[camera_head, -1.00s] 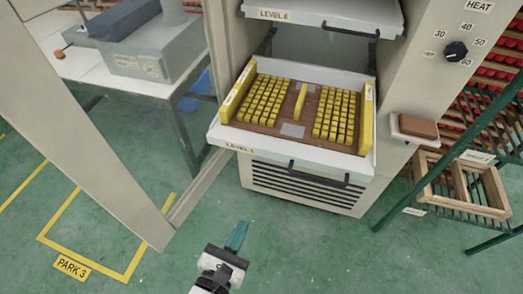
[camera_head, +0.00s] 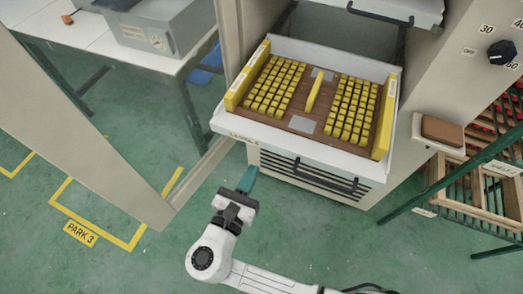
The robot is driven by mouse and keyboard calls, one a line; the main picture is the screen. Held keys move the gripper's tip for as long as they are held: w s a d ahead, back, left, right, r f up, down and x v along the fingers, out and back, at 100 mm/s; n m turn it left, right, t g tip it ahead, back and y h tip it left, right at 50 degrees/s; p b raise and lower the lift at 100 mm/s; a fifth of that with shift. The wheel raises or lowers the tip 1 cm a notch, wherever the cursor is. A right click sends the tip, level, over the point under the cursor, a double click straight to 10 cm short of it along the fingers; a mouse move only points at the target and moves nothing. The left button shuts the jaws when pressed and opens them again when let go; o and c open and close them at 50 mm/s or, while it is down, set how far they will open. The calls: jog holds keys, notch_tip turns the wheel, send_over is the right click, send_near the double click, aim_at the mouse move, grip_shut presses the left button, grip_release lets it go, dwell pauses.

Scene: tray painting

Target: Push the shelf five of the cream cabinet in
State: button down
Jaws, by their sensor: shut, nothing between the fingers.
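The cream cabinet (camera_head: 437,85) stands open at the right. Its shelf five (camera_head: 290,146) is slid out toward me and bears a brown board (camera_head: 303,124) with rows of yellow blocks (camera_head: 275,87). A dark bar handle (camera_head: 322,178) is on the shelf's front, right of its level label (camera_head: 245,138). My gripper (camera_head: 247,180) is shut and empty, with teal fingertips, in front of and below the shelf's left front corner. It looks apart from the shelf. The shelf's rear end lies inside the cabinet.
Another shelf (camera_head: 385,8) with a handle is above. The open cabinet door (camera_head: 85,125) stands at the left. A brown block (camera_head: 441,131) rests on a small ledge at the right, near a green rack (camera_head: 445,185). A table with a grey bin (camera_head: 160,30) is behind. Green floor in front is clear.

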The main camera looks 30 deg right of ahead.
aim_at(266, 145)
jog(key=x, duration=0.6)
jog(key=shift+w+d+p, duration=0.2)
jog(key=shift+d+p, duration=0.05)
jog(key=shift+p, duration=0.05)
jog(key=shift+w+d, duration=0.25)
jog(key=shift+d, duration=0.15)
jog(key=b+x, duration=0.5)
jog(key=x, duration=1.1)
jog(key=b+x, duration=0.4)
jog(key=x, duration=1.2)
jog(key=shift+f+b, duration=0.2)
jog(key=shift+b, duration=0.15)
jog(key=shift+w+d, duration=0.1)
jog(key=shift+d, duration=0.1)
jog(key=shift+w+r, duration=0.1)
jog(key=shift+r, duration=0.25)
